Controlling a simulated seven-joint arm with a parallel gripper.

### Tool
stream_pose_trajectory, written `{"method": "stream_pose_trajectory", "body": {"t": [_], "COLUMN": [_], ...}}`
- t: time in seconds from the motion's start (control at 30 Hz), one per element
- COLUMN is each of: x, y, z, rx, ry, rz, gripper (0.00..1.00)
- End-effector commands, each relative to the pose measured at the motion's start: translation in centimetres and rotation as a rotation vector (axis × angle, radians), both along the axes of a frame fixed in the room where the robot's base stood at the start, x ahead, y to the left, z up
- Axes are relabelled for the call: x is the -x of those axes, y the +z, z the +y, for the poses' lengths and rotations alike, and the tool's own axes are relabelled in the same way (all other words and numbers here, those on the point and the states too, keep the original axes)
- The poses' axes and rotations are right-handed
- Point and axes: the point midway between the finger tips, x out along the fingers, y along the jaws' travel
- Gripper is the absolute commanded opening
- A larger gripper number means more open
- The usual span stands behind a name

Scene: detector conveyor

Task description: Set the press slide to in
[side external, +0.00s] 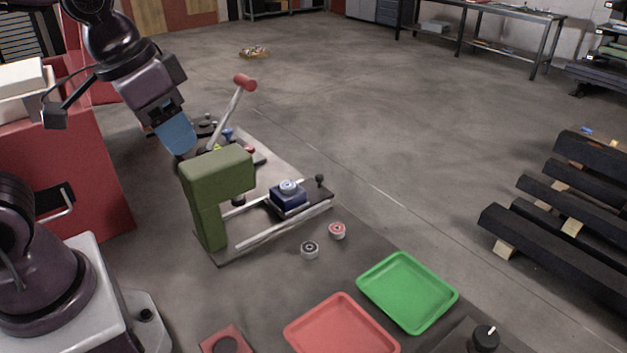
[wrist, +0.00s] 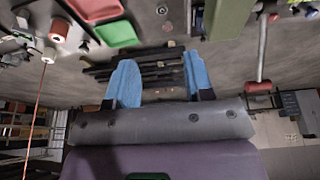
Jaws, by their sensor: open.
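The green press frame (side external: 215,185) stands on a grey base left of centre in the side view; part of it shows at the top of the wrist view (wrist: 226,16). The press slide, a dark blue block (side external: 289,200), sits on two rails to the right of the frame, outside its arch. A light round part (side external: 289,186) rests on the block, and a black knob (side external: 319,181) stands at the rails' right end. My gripper (side external: 178,140) is open and empty, behind and above the frame; its blue fingers (wrist: 158,78) are apart in the wrist view.
A lever with a red grip (side external: 245,82) rises behind the frame, close to my gripper. Two small round parts (side external: 310,249) (side external: 337,230) lie before the rails. A green tray (side external: 408,292) and a red tray (side external: 342,328) lie at the front. Dark pallet slats (side external: 560,210) stand right.

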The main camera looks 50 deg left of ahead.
Motion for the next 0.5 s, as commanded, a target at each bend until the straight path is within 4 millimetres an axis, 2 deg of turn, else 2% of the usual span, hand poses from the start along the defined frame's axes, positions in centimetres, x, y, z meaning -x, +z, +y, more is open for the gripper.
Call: {"method": "stream_pose_trajectory", "body": {"t": [0.27,0.5], "x": [-8.6,-16.7], "y": [-3.9,-9.7], "z": [1.2,3.4], "rx": [0.006,-0.048], "ry": [0.134,0.364], "rz": [0.178,0.234], "gripper": [0.48,0.48]}}
